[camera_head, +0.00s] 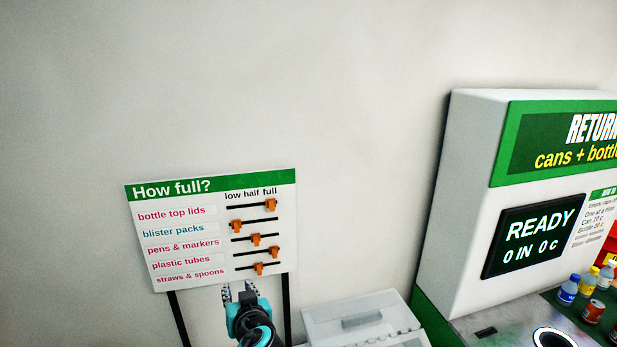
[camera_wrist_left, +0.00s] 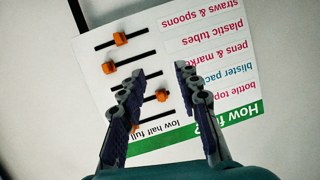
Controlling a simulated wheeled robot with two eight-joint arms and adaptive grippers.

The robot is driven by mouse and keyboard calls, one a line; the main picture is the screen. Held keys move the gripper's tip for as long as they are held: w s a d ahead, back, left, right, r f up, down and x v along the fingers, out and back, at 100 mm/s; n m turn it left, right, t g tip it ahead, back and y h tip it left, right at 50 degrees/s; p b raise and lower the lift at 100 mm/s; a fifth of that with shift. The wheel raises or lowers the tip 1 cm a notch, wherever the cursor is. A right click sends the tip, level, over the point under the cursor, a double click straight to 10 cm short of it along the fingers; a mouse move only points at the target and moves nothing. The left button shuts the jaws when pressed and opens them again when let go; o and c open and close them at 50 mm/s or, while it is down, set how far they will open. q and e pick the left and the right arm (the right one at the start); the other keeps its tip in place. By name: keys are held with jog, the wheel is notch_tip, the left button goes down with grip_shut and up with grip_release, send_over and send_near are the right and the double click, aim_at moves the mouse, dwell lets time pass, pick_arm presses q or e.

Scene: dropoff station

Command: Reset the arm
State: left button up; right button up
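My left gripper (camera_head: 239,289) is at the lower edge of the white "How full?" board (camera_head: 222,197), fingers pointing up. In the left wrist view the gripper (camera_wrist_left: 157,70) is open and empty, its fingers apart in front of the board (camera_wrist_left: 85,42), which appears turned over. The bottle top lids knob (camera_head: 271,204) is at the full end. The blister packs knob (camera_head: 236,226) is at low. The pens & markers knob (camera_head: 256,240) is near half, the plastic tubes knob (camera_head: 274,253) towards full, the straws & spoons knob (camera_head: 259,268) near half. My right gripper is out of view.
A white and green return machine (camera_head: 470,190) reading "READY 0 IN 0 c" stands at the right. Small bottles and cans, including a blue bottle (camera_head: 568,291), stand on its counter. A pale grey box (camera_head: 360,316) sits right of my gripper. The wall above is bare.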

pick_arm(q)
jog(key=s+a+f+g+h+b, duration=0.1)
jog(key=s+a+f+g+b, duration=0.1)
jog(key=s+f+b, duration=0.3)
jog(key=s+a+f+g+b, duration=0.15)
jog(key=s+f, duration=0.25)
jog(key=f, duration=0.4)
jog(key=s+d+f+m+g+h+b, duration=0.2)
jog(key=s+f+b, duration=0.6)
jog(key=s+f, duration=0.4)
notch_tip(320, 180, down, 4)
jog(key=d+m+h, duration=0.1)
jog(key=h, duration=0.1)
jog(key=shift+r+h, duration=0.2)
jog(key=shift+h, duration=0.2)
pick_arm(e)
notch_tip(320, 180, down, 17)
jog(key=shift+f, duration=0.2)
